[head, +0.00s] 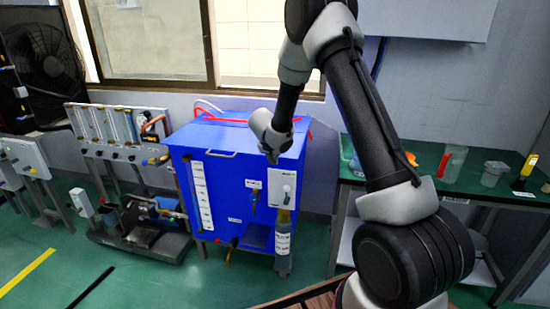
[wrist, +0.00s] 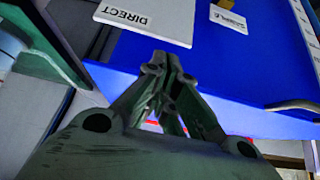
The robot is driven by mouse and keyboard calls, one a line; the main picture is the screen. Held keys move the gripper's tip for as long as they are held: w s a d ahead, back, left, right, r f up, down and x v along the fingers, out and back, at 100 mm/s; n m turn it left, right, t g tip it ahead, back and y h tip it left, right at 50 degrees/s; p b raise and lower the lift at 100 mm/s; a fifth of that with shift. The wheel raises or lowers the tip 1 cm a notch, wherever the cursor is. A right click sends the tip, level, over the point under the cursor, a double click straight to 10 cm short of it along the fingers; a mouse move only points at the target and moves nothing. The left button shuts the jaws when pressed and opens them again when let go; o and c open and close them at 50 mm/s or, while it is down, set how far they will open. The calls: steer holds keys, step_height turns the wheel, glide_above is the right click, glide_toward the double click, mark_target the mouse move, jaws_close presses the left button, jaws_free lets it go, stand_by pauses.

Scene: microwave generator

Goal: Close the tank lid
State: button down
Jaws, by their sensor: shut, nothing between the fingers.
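The blue tank (head: 235,185) stands on the floor in the middle of the head view. Its lid (head: 225,132) is the broad blue top; the head view does not make clear whether it lies fully flush. A metal handle (head: 220,154) sits near the front top edge, and it also shows at the right of the wrist view (wrist: 295,105). My gripper (head: 271,157) is shut and empty, pointing down in front of the tank's upper right. In the wrist view its fingertips (wrist: 160,60) meet before the blue surface. I cannot tell whether they touch it.
A red tube (head: 225,119) runs along the back of the top. A green-topped table (head: 470,190) stands right, a pipe rig (head: 120,130) left. Green floor is open at front left.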

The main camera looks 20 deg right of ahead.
step_height(320, 180, up, 4)
steer(key=s+a+f, duration=0.3)
steer(key=s+a, duration=0.2)
steer(key=s, duration=0.3)
steer(key=s+d+r+n+g+h, duration=0.1)
steer(key=s+d+r+n+g, duration=0.3)
steer(key=s+d, duration=0.35)
steer(key=s+d+r+n+g+h, duration=0.1)
steer(key=s+d+r+n+h, duration=0.1)
steer(key=s+d+r+n, duration=0.35)
steer(key=s+a+r+m+t+y, duration=0.1)
steer(key=s+a+r+y, duration=0.1)
steer(key=s+r, duration=0.3)
steer(key=s+a+r+t+y, duration=0.1)
steer(key=s+r, duration=0.4)
steer(key=s, duration=0.7)
steer(key=s+a+r+m+t+y, duration=0.1)
steer(key=s+a+r+y, duration=0.2)
steer(key=s, duration=0.5)
steer(key=shift+s+r+m+y, duration=0.15)
steer(key=shift+r+m+y, duration=0.35)
steer(key=shift+r, duration=0.7)
